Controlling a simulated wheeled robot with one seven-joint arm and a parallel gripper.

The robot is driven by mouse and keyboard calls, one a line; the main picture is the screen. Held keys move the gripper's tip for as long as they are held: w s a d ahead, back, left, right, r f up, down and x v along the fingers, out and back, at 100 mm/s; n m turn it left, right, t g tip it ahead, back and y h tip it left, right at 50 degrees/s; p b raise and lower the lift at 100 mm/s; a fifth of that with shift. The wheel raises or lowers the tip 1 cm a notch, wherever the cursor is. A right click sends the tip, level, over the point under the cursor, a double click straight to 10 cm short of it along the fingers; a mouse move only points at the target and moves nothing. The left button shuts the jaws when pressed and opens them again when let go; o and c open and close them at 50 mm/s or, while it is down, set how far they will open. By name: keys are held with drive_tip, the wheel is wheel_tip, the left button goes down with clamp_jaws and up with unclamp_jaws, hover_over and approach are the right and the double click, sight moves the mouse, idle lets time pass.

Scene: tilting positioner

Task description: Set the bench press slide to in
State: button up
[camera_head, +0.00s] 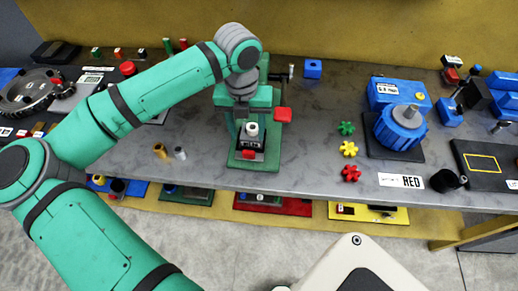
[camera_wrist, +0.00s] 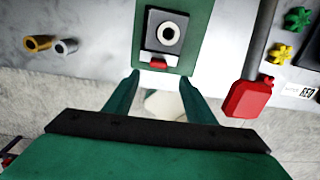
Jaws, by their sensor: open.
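The green bench press (camera_head: 247,163) stands at the middle of the bench. Its dark slide (camera_head: 262,141) carries a pale ring-shaped part (camera_head: 252,129) and has a red tab (camera_head: 249,154) on its front. In the wrist view the slide (camera_wrist: 147,38) lies near the front end of the green base (camera_wrist: 192,62), with the red tab (camera_wrist: 158,64) facing my gripper. My gripper (camera_wrist: 158,77) is open and empty, its fingertips spread either side of the tab's line, close to the base's front end. Contact cannot be told. In the head view, my gripper is hard to separate from the green press.
The press's red lever handle (camera_head: 283,115) juts out at the right and also shows beside my right finger (camera_wrist: 248,98). Brass and steel pegs (camera_head: 160,151) stand to the left. Green, yellow and red knobs (camera_head: 349,149) and a blue motor-like unit (camera_head: 400,127) are to the right.

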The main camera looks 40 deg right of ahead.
sight(248, 152)
drive_tip(key=shift+f, duration=0.45)
wheel_tip(248, 152, down, 10)
drive_tip(key=shift+r, duration=0.1)
